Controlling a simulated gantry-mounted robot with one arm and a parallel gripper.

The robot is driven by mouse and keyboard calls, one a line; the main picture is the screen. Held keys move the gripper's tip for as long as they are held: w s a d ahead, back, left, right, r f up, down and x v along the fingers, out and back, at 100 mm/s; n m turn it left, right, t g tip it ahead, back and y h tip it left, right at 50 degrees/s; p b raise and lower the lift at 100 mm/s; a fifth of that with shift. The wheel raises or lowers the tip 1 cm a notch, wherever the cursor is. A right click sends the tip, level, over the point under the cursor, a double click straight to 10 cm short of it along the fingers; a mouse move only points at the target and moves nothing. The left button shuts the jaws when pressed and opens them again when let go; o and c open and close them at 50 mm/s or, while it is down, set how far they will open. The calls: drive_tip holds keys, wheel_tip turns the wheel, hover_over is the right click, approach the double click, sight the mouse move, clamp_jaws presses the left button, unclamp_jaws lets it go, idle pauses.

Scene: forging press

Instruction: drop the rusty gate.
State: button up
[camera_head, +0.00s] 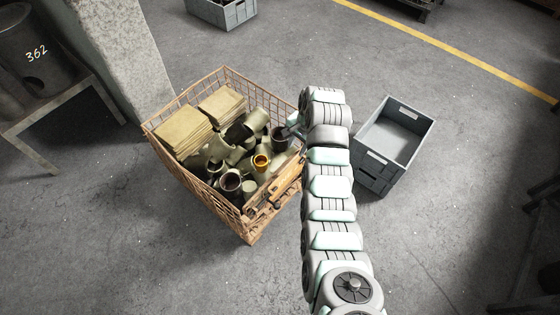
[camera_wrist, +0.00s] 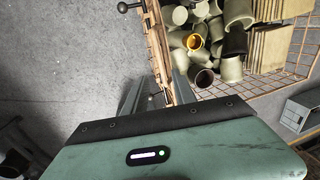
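The rusty gate (camera_head: 272,200) is the brown panel on the right-hand side of a rusty wire cage (camera_head: 205,203). It stands upright, close to the cage's contents. In the wrist view I see the gate (camera_wrist: 157,42) nearly edge-on, running down between my fingers. My gripper (camera_wrist: 160,78) has its two grey fingers apart, one on each side of the gate's top edge. Some gap seems to show beside the gate, and contact at the fingertips is not clear.
The cage holds several pipe fittings (camera_head: 230,182) and stacked tan slabs (camera_head: 186,130). A grey crate (camera_head: 398,150) stands right of my arm. A concrete pillar (camera_head: 125,50) and metal table (camera_head: 50,105) are at left. Floor in front of the cage is clear.

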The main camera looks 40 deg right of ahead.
sight(291, 161)
drive_tip(key=f+b, duration=0.1)
drive_tip(key=f, duration=0.2)
drive_tip(key=w+f+b, duration=0.1)
drive_tip(key=f, duration=0.3)
drive_tip(key=w+f+b, duration=0.1)
drive_tip(key=f, duration=0.2)
drive_tip(key=shift+f+b, duration=0.15)
drive_tip(key=shift+b, duration=0.15)
drive_tip(key=shift+c, duration=0.3)
clamp_jaws()
idle(0.8)
